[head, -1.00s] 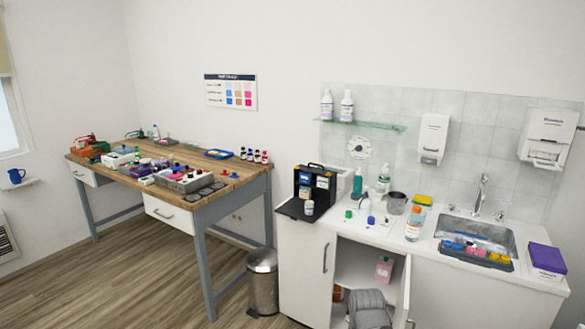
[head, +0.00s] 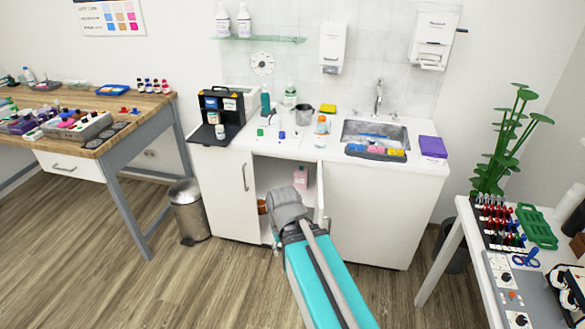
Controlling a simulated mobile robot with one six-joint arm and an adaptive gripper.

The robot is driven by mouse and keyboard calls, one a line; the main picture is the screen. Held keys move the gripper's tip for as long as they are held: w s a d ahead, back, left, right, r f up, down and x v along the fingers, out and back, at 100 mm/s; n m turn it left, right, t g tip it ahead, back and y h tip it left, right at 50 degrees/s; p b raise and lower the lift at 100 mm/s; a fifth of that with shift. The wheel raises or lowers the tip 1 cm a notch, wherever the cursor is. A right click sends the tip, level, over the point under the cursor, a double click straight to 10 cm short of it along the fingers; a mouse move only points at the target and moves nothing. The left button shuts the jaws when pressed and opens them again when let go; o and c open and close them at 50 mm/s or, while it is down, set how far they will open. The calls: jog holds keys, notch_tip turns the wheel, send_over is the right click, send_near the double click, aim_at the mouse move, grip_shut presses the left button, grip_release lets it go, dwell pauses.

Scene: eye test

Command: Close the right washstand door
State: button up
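The white washstand (head: 368,215) stands against the tiled wall. Its right door (head: 320,190) is open, swung outward and seen nearly edge-on at the right side of the opening. A handle (head: 325,223) shows low on that door. The left door (head: 228,190) is shut. My grey and teal arm reaches up from the bottom edge to the front of the opening, its grey joint left of the open door. My gripper is largely hidden by the arm; a small dark part at the joint's lower left may belong to it. I cannot tell its opening or any contact.
A pink bottle (head: 300,178) and an orange-brown item (head: 262,206) are inside the washstand. A steel bin (head: 188,210) stands to its left, beside the wooden workbench (head: 140,108). A white table (head: 470,232) with tools and a plant (head: 508,140) are at right. Floor in front is partly clear.

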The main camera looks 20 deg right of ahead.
jog(key=shift+w+d+f, duration=0.1)
jog(key=shift+w+d, duration=0.05)
jog(key=shift+w, duration=0.1)
jog(key=shift+c, duration=1)
jog(key=w+d+m, duration=0.3)
jog(key=w+d+f+m+y+b, duration=0.1)
jog(key=w, duration=0.1)
jog(key=shift+d+m, duration=0.2)
jog(key=shift+m, duration=0.1)
grip_shut()
jog(key=w+d+m+y+b, duration=0.1)
jog(key=w+d+m, duration=0.3)
jog(key=d+m, duration=0.2)
jog(key=w+d+f+m+t+y+b, duration=0.1)
jog(key=w+d+m, duration=0.3)
jog(key=d, duration=0.7)
jog(key=w+d+f+m+y+b, duration=0.1)
jog(key=w+d+m, duration=0.3)
jog(key=d+m, duration=0.3)
jog(key=shift+w+d+f+m+t+b, duration=0.2)
jog(key=shift+w+d+m+t+b, duration=0.15)
jog(key=shift+d, duration=0.9)
jog(key=shift+s, duration=0.1)
